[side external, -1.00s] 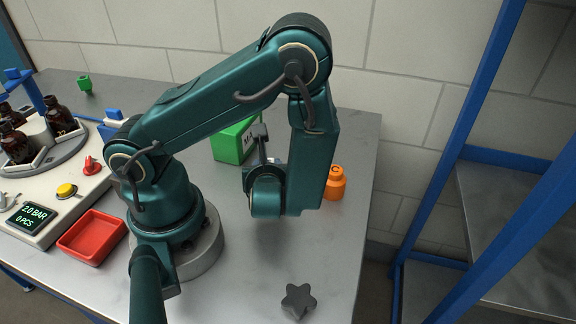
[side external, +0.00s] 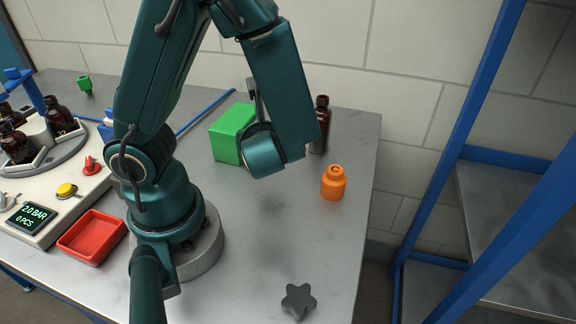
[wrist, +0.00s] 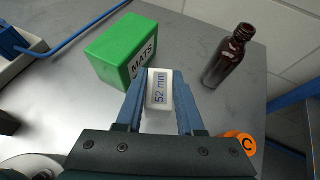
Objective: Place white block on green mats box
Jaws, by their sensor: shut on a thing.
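The white block (wrist: 159,92), marked "52 mm", is between the fingers of my gripper (wrist: 158,100) in the wrist view. My gripper is shut on it. The green box (wrist: 123,47) labelled MATS stands on the table just beyond the block, up and left in the wrist view. The box also shows in the side view (side external: 231,133), left of my gripper's wrist. Its top is flat and bare. In the side view my wrist hides the block and the fingers, so the height of the block above the table is hard to tell.
A dark amber bottle (wrist: 229,56) stands upright right of the box. An orange container (side external: 333,183) marked C stands nearer, at the table's right side. A grey star-shaped knob (side external: 298,300) and a red tray (side external: 92,237) are in front. A blue tube (wrist: 82,39) runs behind the box.

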